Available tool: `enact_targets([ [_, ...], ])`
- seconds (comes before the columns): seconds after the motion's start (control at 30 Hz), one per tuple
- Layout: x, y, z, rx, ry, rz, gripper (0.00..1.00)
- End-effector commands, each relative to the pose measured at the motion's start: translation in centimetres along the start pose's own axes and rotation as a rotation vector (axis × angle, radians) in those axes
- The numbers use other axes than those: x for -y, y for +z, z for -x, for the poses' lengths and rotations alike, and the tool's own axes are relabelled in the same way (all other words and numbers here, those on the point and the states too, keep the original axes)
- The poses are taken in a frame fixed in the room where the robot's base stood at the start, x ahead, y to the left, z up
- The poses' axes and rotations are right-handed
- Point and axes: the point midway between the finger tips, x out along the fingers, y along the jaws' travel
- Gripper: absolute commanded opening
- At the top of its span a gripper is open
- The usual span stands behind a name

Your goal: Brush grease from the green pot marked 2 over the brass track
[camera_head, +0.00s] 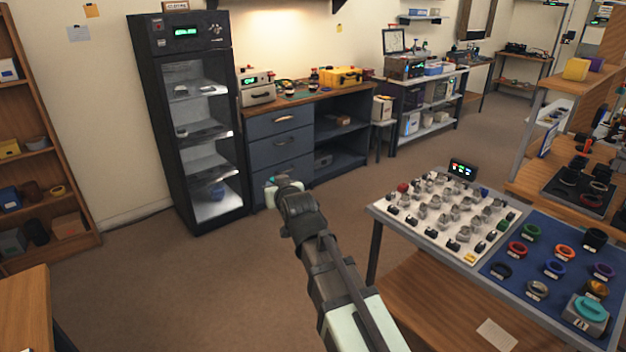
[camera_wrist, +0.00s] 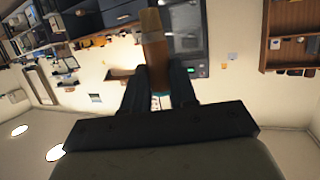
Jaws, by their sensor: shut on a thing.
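My gripper (camera_head: 284,184) is held out over open floor in the head view, away from the worktable. In the wrist view my gripper (camera_wrist: 158,84) is shut on a brown, brush-like thing (camera_wrist: 153,45) with a paler end. A bit of teal shows between the fingers, and a small teal tip shows by the gripper in the head view. I cannot make out a pot marked 2.
The worktable at right holds a white board (camera_head: 408,216) with several small parts and a blue mat (camera_head: 516,289) with coloured rings. A teal-topped grey box (camera_head: 588,310) stands at its near corner. A dark glass-door cabinet (camera_head: 190,125) stands beyond my gripper. Open floor lies between.

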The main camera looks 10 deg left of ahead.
Motion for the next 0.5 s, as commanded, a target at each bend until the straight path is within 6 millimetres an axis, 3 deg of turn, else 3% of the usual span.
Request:
enact_targets([
  [0.03, 2.0, 0.2, -0.1, 0.001, -0.025, 0.008, 0.00],
  [0.5, 18.9, 2.1, 0.7, 0.000, -0.233, 0.072, 0.00],
])
